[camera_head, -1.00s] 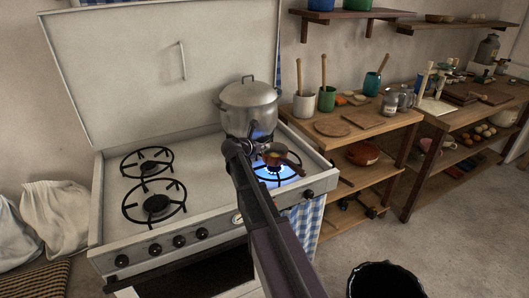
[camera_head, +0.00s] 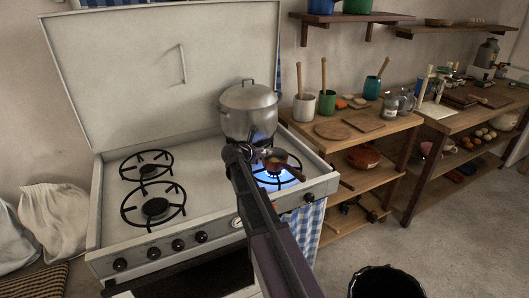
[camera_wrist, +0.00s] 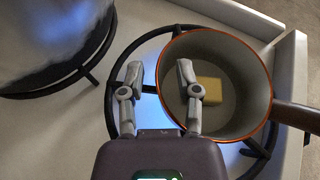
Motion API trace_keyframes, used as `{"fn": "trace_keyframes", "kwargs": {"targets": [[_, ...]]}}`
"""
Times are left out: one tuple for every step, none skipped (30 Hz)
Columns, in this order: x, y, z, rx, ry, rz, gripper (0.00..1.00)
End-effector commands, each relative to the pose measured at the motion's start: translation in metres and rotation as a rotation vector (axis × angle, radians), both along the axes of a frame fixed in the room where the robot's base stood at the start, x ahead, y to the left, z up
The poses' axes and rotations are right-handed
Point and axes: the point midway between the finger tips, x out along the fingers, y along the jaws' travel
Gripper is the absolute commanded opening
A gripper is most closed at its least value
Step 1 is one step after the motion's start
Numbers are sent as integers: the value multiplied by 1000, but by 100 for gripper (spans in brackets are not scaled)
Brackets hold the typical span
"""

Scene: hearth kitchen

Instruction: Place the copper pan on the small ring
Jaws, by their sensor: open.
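The copper pan (camera_wrist: 236,112) has an orange rim, a grey inside with a yellow block in it, and a handle pointing right. It is over the lit front-right ring (camera_wrist: 126,62), a little off its middle; contact with the ring is unclear. In the head view the pan (camera_head: 281,160) is small and partly hidden behind my arm, above the blue flame. My gripper (camera_wrist: 160,72) is open at the pan's left rim. One finger is outside the rim and the other is over the pan's inside. The smaller-looking back-left ring (camera_head: 147,165) is bare and unlit.
A large lidded pot (camera_head: 248,112) stands on the back-right burner, close behind my gripper. The front-left ring (camera_head: 154,207) is empty. A wooden shelf unit (camera_head: 385,133) with jars and utensils stands right of the stove. A dark bin (camera_head: 385,281) is at the bottom.

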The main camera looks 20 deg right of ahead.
Motion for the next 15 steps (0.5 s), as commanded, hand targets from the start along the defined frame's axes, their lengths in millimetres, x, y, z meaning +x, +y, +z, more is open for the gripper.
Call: {"fn": "trace_keyframes", "kwargs": {"targets": [[0, 0, 0, 0, 0, 0, 43], [0, 0, 0, 0, 0, 0, 43], [0, 0, 0, 0, 0, 0, 43], [0, 0, 0, 0, 0, 0, 43], [0, 0, 0, 0, 0, 0, 43], [0, 0, 1, 0, 0, 0, 43], [0, 0, 1, 0, 0, 0, 43], [0, 0, 2, 0, 0, 0, 43], [0, 0, 3, 0, 0, 0, 43], [0, 0, 4, 0, 0, 0, 43], [-1, 2, 5, 0, 0, 1, 43], [-3, 5, 7, 0, 1, 1, 43], [-4, 7, 8, 0, 0, 1, 43], [-5, 10, 9, 0, 0, 2, 43], [-7, 14, 11, 0, 0, 2, 43]]}}
